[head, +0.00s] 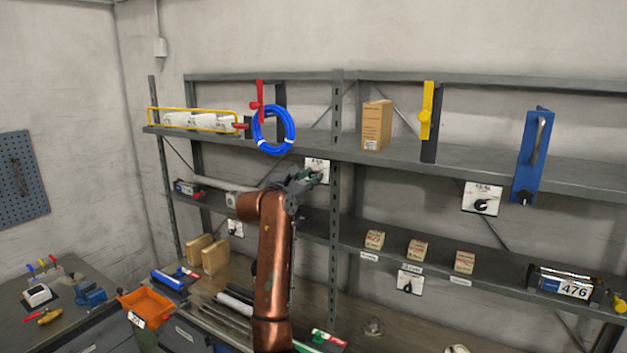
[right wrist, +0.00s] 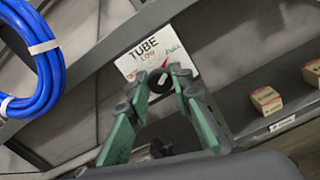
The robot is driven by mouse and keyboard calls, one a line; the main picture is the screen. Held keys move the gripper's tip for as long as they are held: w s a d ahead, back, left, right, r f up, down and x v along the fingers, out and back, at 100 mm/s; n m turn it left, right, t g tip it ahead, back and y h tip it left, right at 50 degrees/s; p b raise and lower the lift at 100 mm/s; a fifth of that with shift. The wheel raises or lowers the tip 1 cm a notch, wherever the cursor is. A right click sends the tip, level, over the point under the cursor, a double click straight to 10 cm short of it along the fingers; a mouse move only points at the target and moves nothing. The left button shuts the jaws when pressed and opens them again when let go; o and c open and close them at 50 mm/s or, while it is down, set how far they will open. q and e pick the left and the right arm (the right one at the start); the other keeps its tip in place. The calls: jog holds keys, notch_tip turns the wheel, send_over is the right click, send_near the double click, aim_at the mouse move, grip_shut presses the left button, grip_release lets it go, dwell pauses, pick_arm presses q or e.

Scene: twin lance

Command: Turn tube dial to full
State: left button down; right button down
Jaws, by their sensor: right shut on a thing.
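The tube dial is a white plate (right wrist: 133,67) reading "TUBE" and "LOW", with red lettering at its left and green "FULL" at its upper right. Its round dark knob (right wrist: 158,82) sits between the green fingertips of my right gripper (right wrist: 157,79), which is shut on it. A small red mark shows just above the knob; the fingers partly hide the knob, so its exact setting is unclear. In the head view the plate (head: 317,165) is on the shelf rack left of the middle post, with my right gripper (head: 312,177) at it. My left gripper is not in view.
A blue hose coil (head: 273,130) hangs left of the plate and shows close in the right wrist view (right wrist: 35,60). Another dial plate (head: 482,198) is further right, and one (head: 409,283) is lower. Small boxes (head: 417,250) stand on the lower shelf.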

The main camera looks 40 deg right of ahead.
jog(key=shift+w+a+f+m, duration=0.25)
jog(key=shift+f+m, duration=0.05)
jog(key=shift+m, duration=0.1)
jog(key=c, duration=2.1)
grip_release()
jog(key=o, duration=0.4)
jog(key=shift+w+a+r, duration=0.1)
jog(key=shift+r, duration=0.05)
jog(key=shift+s+d, duration=0.2)
jog(key=shift+r, duration=0.1)
jog(key=v, duration=1.2)
jog(key=shift+s, duration=0.1)
